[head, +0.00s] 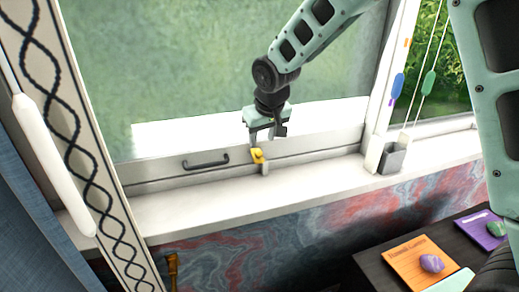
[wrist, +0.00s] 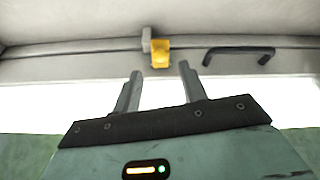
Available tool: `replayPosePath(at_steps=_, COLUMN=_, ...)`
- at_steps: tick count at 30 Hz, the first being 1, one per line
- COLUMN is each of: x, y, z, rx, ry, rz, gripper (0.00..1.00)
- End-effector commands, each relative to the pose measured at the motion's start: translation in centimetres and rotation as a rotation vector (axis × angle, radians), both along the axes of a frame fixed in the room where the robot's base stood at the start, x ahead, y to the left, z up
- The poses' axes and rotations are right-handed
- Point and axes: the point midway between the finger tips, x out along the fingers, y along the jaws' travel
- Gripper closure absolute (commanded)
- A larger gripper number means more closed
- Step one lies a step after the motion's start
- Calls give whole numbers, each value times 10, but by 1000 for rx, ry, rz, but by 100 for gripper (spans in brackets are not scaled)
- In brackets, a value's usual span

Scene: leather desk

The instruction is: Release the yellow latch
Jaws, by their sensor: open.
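The yellow latch (head: 257,156) is a small piece on the lower rail of the window frame, right of the dark handle. In the wrist view the latch (wrist: 160,52) sits beside a small grey block, just beyond and between my fingertips. My gripper (head: 267,137) is in front of the window, just above the latch in the head view. In the wrist view its two fingers (wrist: 158,74) are apart with nothing between them. I cannot tell from the head view whether a finger touches the latch; the wrist view shows a small gap.
A dark handle (head: 206,161) is fixed on the rail left of the latch. The white sill (head: 220,203) is mostly clear.

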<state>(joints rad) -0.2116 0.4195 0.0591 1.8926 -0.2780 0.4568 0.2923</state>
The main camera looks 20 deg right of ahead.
Motion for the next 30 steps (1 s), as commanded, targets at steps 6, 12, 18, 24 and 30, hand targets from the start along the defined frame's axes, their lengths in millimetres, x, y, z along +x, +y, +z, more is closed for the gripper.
replayPosePath(at_steps=6, x=15, y=0, z=-38, rx=-2, ry=4, rz=0, gripper=58)
replayPosePath(at_steps=12, x=24, y=1, z=-57, rx=-1, ry=1, rz=2, gripper=58)
replayPosePath(at_steps=18, x=26, y=0, z=-62, rx=-1, ry=0, rz=2, gripper=58)
replayPosePath(at_steps=24, x=26, y=0, z=-62, rx=-1, ry=0, rz=2, gripper=63)
replayPosePath(at_steps=30, x=26, y=0, z=-61, rx=-1, ry=0, rz=2, gripper=100)
